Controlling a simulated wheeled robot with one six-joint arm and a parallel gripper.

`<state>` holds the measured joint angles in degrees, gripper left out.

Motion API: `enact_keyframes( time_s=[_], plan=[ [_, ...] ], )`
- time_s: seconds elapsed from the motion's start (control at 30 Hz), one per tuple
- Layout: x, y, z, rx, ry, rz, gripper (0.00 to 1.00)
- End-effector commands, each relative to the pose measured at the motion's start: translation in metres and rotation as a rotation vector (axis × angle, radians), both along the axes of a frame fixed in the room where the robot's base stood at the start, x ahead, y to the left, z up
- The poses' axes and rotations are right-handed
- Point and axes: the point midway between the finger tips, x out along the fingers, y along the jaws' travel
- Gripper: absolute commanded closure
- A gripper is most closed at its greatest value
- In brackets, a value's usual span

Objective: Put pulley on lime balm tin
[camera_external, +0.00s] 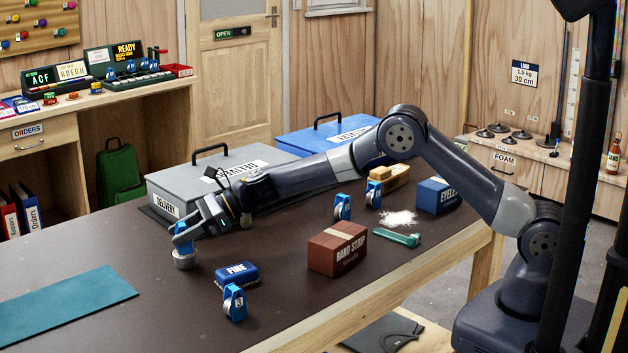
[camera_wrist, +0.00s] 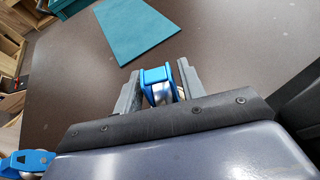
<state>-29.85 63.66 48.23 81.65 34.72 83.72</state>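A blue pulley (camera_external: 181,245) with a silver wheel is at my gripper (camera_external: 190,227), directly over a small silver tin (camera_external: 185,262). It looks upright on the tin's top, but the fingers partly cover it and I cannot tell whether it bears fully on the tin. In the wrist view the pulley (camera_wrist: 153,74) is between the two fingers of my gripper (camera_wrist: 159,72). I cannot tell whether both fingers press on it. The tin's lid and any lime colour are hidden.
Another pulley (camera_external: 234,302) and a blue FINE block (camera_external: 237,273) stand nearby. A teal mat (camera_external: 65,306) lies left. The grey DELIVERY box (camera_external: 172,180) stands behind. A brown box (camera_external: 337,250) and more pulleys (camera_external: 343,207) are right. The table around the mat is clear.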

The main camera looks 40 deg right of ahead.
Motion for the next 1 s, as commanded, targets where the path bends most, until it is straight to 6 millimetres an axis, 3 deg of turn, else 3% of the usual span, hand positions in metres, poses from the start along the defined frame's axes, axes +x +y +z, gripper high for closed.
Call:
enact_keyframes(
  time_s=[0.13,0.47,0.67,1.0],
  plan=[
    [0.0,0.0,0.0,0.0,0.0,0.0,0.5],
    [0.0,0.0,0.006,0.0,-0.001,0.0,0.5],
    [-0.008,-0.022,0.013,0.001,-0.001,-0.003,0.5],
    [-0.03,-0.076,0.037,0.001,-0.001,-0.002,0.5]
  ],
)
